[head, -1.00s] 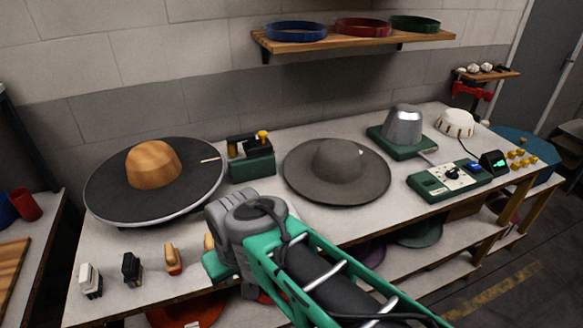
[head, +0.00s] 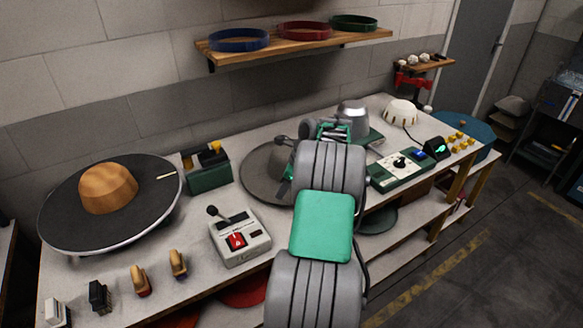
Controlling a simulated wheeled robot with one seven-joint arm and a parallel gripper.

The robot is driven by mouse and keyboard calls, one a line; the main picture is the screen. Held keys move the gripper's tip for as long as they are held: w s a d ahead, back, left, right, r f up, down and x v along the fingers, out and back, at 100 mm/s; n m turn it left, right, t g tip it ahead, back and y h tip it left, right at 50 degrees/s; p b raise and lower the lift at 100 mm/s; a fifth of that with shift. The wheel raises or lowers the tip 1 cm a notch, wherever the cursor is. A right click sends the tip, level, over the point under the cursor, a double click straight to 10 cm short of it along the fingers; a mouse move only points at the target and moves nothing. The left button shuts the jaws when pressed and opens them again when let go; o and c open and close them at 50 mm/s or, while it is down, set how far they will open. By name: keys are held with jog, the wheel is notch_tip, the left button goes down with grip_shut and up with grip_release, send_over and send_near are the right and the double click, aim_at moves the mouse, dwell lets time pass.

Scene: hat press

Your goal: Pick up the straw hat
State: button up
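I cannot pick out a straw hat for certain. My gripper (head: 328,130) is at the far end of my arm, above or beside the grey hat. My arm hides most of it, so its fingers and anything between them do not show clearly.
A dark round plate (head: 60,215) with a wooden dome (head: 108,188) fills the bench's left. A switch box (head: 240,238) stands near the front edge. A green control panel (head: 402,170) and metal dome (head: 352,114) stand right. The bands' shelf (head: 300,54) hangs above. Floor at right is open.

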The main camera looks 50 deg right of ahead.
aim_at(277, 202)
jog(key=x, duration=0.5)
jog(key=shift+w+a+f+p, duration=0.1)
jog(key=shift+f+p, duration=0.1)
jog(key=shift+p, duration=0.15)
jog(key=shift+c, duration=0.4)
grip_shut()
jog(key=shift+r, duration=0.1)
